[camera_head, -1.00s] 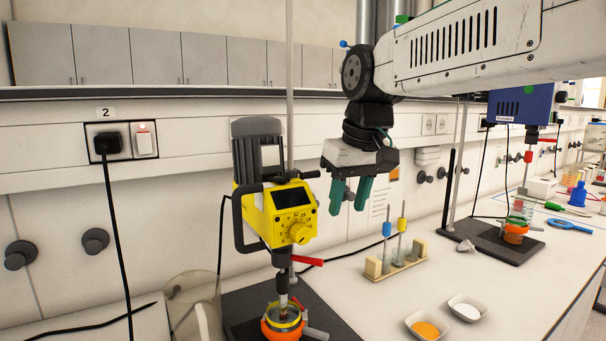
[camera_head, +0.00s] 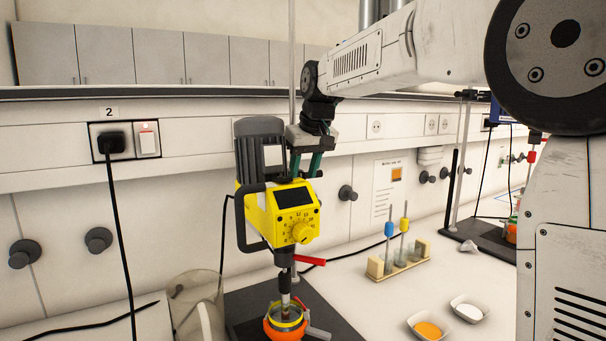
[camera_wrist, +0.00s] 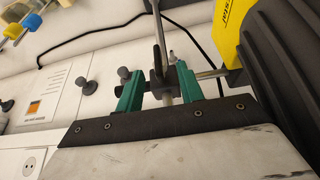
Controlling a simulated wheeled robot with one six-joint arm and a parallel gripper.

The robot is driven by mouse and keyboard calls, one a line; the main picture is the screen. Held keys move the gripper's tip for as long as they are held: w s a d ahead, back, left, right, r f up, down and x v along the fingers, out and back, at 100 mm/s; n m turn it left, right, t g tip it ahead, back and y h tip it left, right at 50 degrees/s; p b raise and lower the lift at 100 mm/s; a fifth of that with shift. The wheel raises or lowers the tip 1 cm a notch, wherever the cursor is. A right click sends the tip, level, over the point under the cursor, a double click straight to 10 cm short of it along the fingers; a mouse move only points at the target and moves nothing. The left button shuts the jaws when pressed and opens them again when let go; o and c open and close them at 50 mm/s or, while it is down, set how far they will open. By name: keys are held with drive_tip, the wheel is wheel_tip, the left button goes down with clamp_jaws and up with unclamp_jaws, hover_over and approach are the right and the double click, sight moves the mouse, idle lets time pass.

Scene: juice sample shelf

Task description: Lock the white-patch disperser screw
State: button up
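A yellow disperser (camera_head: 280,212) with a dark motor hangs on a thin upright rod (camera_head: 291,60). A dark clamp with a screw (camera_wrist: 160,75) sits on the rod and joins the disperser by a short bar. My gripper (camera_head: 305,165) is behind the disperser's top right side. In the wrist view its green fingers (camera_wrist: 157,85) are apart, with the clamp and rod between them. I cannot tell whether they touch the screw.
An orange-ringed vessel (camera_head: 270,329) stands under the disperser shaft, with a glass beaker (camera_head: 181,312) to its left. A test tube rack (camera_head: 405,262) and two small dishes (camera_head: 429,326) stand to the right. A second stand (camera_head: 484,236) is farther right, partly hidden by my arm.

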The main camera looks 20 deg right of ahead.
drive_tip(key=shift+w+f, duration=0.25)
drive_tip(key=shift+f, duration=0.45)
clamp_jaws()
